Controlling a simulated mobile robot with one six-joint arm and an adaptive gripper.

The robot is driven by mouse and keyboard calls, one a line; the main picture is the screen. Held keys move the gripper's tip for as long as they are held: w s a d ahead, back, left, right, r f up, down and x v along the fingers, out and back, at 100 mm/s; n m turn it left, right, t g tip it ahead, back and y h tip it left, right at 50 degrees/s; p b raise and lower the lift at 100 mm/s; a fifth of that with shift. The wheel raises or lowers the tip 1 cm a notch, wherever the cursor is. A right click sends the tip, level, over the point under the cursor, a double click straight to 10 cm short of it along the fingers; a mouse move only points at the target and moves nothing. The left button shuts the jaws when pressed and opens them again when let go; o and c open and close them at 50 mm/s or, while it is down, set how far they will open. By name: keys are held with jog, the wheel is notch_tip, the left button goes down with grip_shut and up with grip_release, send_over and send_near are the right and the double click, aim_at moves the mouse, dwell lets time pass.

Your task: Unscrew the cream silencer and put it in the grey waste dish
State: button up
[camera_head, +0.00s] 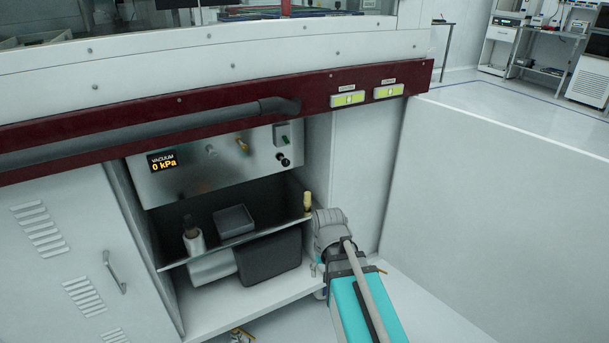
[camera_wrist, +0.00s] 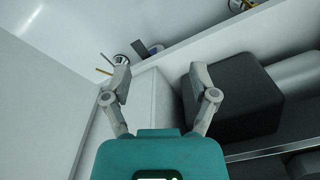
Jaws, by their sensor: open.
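The cream silencer (camera_head: 307,202) stands upright near the right end of the cabinet's shelf, just left of my arm in the head view. Its lower part looks brass-coloured. I cannot pick it out in the wrist view. The grey waste dish (camera_head: 234,220) sits on the shelf, left of the silencer, and looks empty. My gripper (camera_wrist: 160,82) is open in the wrist view, with nothing between its fingers but a pale surface behind. In the head view my arm hides its fingers.
A white cylinder with a dark top (camera_head: 194,240) stands left of the dish. Below the shelf is a dark grey block (camera_head: 270,259), also in the wrist view (camera_wrist: 237,96). A steel panel (camera_head: 225,170) reading 0 kPa is above. Brass-handled fittings (camera_wrist: 121,59) are low down.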

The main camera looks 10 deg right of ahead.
aim_at(307, 193)
jog(key=w+r+m+p, duration=0.4)
jog(key=w+r, duration=0.1)
jog(key=w, duration=0.3)
jog(key=w+r+m+p, duration=0.4)
jog(key=w+r+p, duration=0.1)
jog(key=w, duration=0.4)
jog(key=w+r+m+p, duration=0.5)
jog(key=w, duration=0.3)
jog(key=shift+w+a, duration=0.2)
jog(key=shift+w, duration=0.1)
jog(key=shift+f, duration=0.2)
jog(key=shift+f+b, duration=3.65)
jog(key=shift+b, duration=0.15)
grip_shut()
